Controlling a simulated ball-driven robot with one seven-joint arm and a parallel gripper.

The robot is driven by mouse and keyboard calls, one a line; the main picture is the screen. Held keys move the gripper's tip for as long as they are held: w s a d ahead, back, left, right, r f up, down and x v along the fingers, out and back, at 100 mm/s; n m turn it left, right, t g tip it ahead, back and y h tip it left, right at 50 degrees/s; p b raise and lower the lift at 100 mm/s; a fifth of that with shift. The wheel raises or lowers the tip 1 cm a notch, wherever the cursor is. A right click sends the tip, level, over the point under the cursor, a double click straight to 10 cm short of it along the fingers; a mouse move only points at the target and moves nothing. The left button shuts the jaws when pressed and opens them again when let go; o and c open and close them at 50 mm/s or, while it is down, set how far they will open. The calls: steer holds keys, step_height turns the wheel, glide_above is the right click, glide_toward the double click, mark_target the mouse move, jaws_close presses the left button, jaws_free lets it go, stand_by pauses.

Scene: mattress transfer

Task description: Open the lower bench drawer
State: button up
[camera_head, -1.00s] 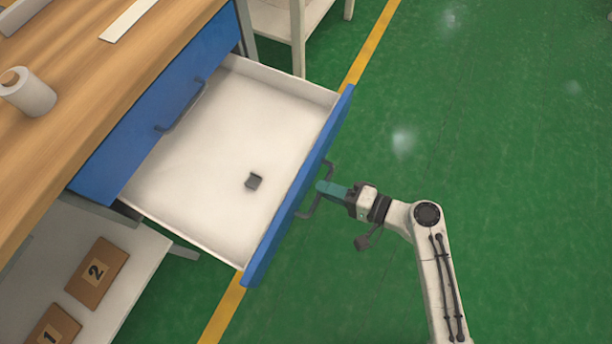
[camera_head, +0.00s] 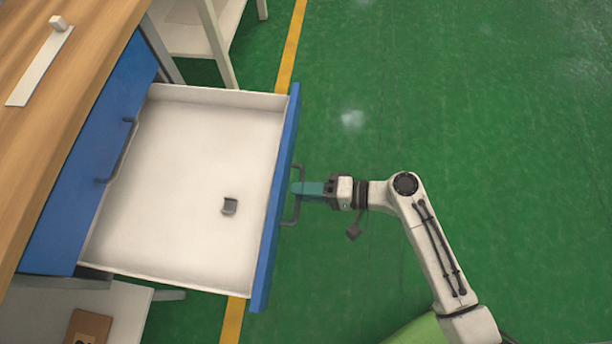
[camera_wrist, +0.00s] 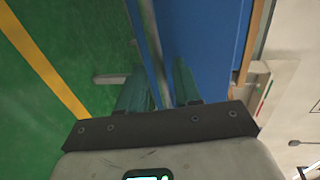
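The lower bench drawer stands pulled well out, with its white inside (camera_head: 180,150) in plain view and its blue front (camera_head: 275,210) facing right in the head view. A grey bar handle (camera_head: 298,210) sits on that front. My gripper (camera_head: 297,188) is at the handle from the floor side. In the wrist view its teal fingers (camera_wrist: 160,85) lie on both sides of a grey bar (camera_wrist: 152,45), close beside the blue front (camera_wrist: 205,50). The gripper appears shut on the handle; the contact itself is partly hidden.
A small dark piece (camera_head: 229,206) lies in the drawer. Above is a blue upper front with its own handle (camera_head: 118,150), under the wooden bench top (camera_head: 60,90). A white rack (camera_head: 200,30) stands behind. The green floor (camera_head: 450,90) to the right is clear.

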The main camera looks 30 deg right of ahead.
steer(key=shift+o, duration=0.3)
steer(key=p+v, duration=0.1)
steer(key=v, duration=0.9)
steer(key=shift+s+d, duration=0.25)
steer(key=shift+d, duration=0.05)
steer(key=shift+r, duration=0.1)
steer(key=s+a+f+n+g+h, duration=0.1)
steer(key=s+f+n+g+h, duration=0.3)
steer(key=g, duration=0.2)
steer(key=s+d+r+n+g+h, duration=0.35)
steer(key=d+h, duration=0.25)
steer(key=h, duration=0.2)
step_height(320, 180, up, 16)
steer(key=p, duration=1.4)
steer(key=shift+d+f+t+p, duration=0.15)
steer(key=shift+d+t+p, duration=0.15)
steer(key=shift+t+p, duration=0.15)
